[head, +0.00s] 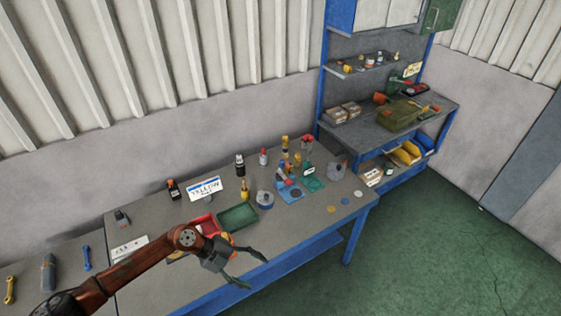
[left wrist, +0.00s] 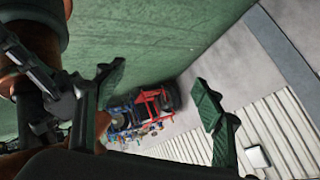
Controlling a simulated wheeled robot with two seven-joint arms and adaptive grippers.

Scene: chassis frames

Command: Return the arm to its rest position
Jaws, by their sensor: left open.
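My left arm (head: 140,264), rust-brown, comes in from the lower left in the head view and reaches over the front of the workbench (head: 318,228). My left gripper (head: 256,273) has its green fingers spread apart with nothing between them. It hangs near the bench's front edge, in front of the red tray (head: 207,225) and the green tray (head: 238,217). In the left wrist view both fingers of the gripper (left wrist: 155,88) show wide apart. My right gripper is in neither view.
Bottles, a white sign (head: 204,188) and a tape roll (head: 265,199) stand on the bench. A blue shelf unit (head: 388,122) stands at the back right. The green floor (head: 450,255) at right is clear. The left wrist view shows a red frame with dark wheels (left wrist: 155,104).

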